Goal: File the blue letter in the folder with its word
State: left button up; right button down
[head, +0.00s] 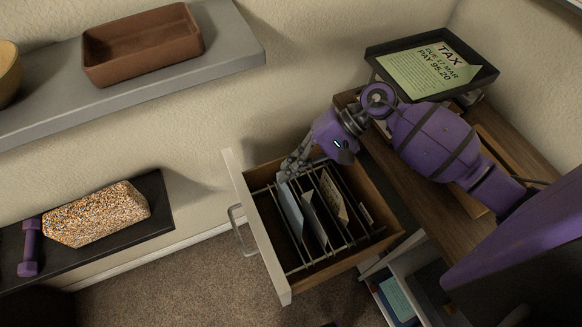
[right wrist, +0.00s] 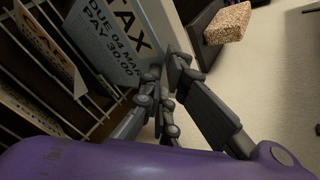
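The blue letter (right wrist: 108,42) shows "TAX", "DUE 04 MAR" and "PAY 30.00" in the right wrist view. In the head view it (head: 291,211) stands tilted in the left part of the open drawer (head: 264,229), among the wire dividers. My right gripper (head: 286,174) is at its top edge; in the right wrist view the fingers (right wrist: 168,66) are close together on the letter's edge. Several other papers, including a tan one (head: 333,198), stand farther right in the drawer. My left gripper is not in view.
A black tray (head: 487,78) with a green TAX letter (head: 428,72) sits on the wooden desk (head: 448,228). A grey shelf (head: 225,38) holds a brown box (head: 143,48). A lower dark shelf (head: 160,204) holds a speckled block (head: 97,213) and a purple dumbbell (head: 30,247).

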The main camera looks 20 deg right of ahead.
dwell(0.6)
jog(key=shift+b, duration=0.45)
dwell(0.4)
jog(key=shift+r+b, duration=0.15)
jog(key=shift+b, duration=0.3)
jog(key=shift+w, duration=0.15)
